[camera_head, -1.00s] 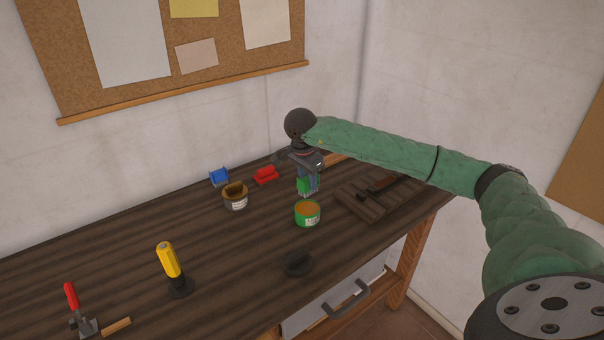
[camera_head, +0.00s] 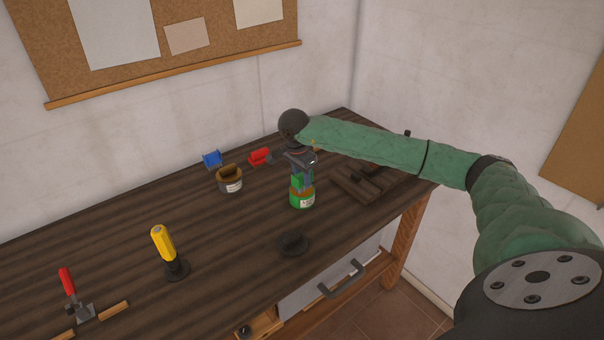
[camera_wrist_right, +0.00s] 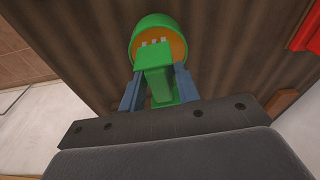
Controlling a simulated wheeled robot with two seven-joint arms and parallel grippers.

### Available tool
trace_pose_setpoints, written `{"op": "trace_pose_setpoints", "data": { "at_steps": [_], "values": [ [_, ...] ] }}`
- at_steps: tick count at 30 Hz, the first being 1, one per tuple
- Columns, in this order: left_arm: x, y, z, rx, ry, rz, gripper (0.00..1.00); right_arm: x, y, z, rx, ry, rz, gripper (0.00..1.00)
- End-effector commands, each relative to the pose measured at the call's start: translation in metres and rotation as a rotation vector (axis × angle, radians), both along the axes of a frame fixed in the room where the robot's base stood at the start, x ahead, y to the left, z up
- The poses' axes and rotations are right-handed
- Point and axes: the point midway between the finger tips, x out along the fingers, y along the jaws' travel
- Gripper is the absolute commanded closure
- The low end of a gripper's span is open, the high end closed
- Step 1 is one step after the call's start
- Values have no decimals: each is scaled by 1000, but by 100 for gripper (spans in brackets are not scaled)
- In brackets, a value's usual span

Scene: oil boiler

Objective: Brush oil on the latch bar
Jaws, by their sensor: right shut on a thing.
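My right gripper (camera_head: 301,178) is shut on a green brush and points down at the green oil can (camera_head: 302,201). The brush (camera_wrist_right: 154,62) shows between the two fingers in the right wrist view, in front of the can's orange-brown opening (camera_wrist_right: 172,46). Its pale tips are at the opening; how deep they reach, I cannot tell. A dark wooden latch assembly (camera_head: 352,188) lies on the bench right of the can, partly hidden behind my right arm. I cannot clearly pick out its bar. My left gripper is not in view.
A brown tin (camera_head: 230,183), a blue piece (camera_head: 212,159) and a red piece (camera_head: 260,156) stand left of the can. A dark round lid (camera_head: 293,245) lies in front. A yellow-handled tool (camera_head: 164,245) and a red-handled clamp (camera_head: 71,290) are farther left.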

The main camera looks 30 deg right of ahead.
Motion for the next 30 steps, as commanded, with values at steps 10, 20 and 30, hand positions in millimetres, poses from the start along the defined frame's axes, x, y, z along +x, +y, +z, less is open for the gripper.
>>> {"op": "trace_pose_setpoints", "data": {
  "at_steps": [10,20,30],
  "values": [
    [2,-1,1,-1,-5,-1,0,0,0,0,0,0,0,86],
    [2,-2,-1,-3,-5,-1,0,0,0,-1,0,0,0,86],
    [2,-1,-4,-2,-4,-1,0,0,0,-4,0,0,0,86]
  ]
}}
